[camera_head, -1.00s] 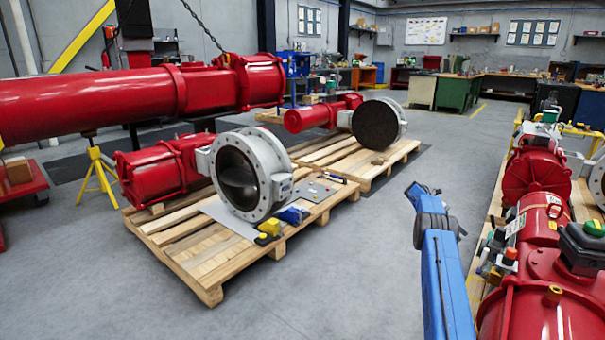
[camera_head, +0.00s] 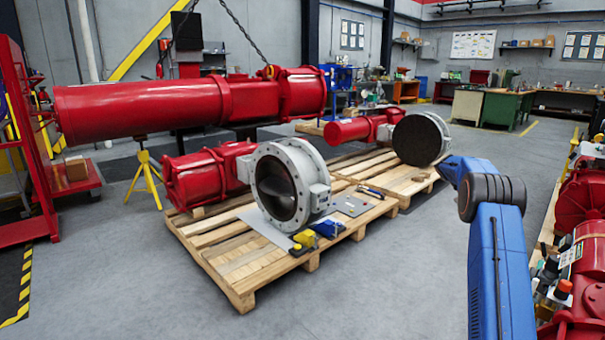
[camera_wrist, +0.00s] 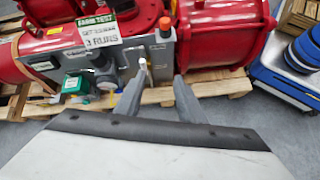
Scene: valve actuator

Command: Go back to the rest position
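My gripper (camera_wrist: 160,77) shows in the wrist view with its two grey fingers apart and nothing between them. In that view it is over a red actuator (camera_wrist: 215,35) with a grey control box (camera_wrist: 105,65). The box carries a sign reading "3 RUNS" (camera_wrist: 99,31), an orange-red knob (camera_wrist: 164,23) and a green-topped part (camera_wrist: 72,84). Whether the fingers touch anything is hard to tell, but they look clear of it. In the head view my blue arm rises at the right, and the gripper itself is not discernible there.
Red actuators (camera_head: 590,255) stand close along the right edge. A pallet (camera_head: 240,265) ahead bears a red actuator with a grey valve (camera_head: 290,186). A long red cylinder (camera_head: 150,108) hangs from chains at left. The front floor (camera_head: 130,290) is clear.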

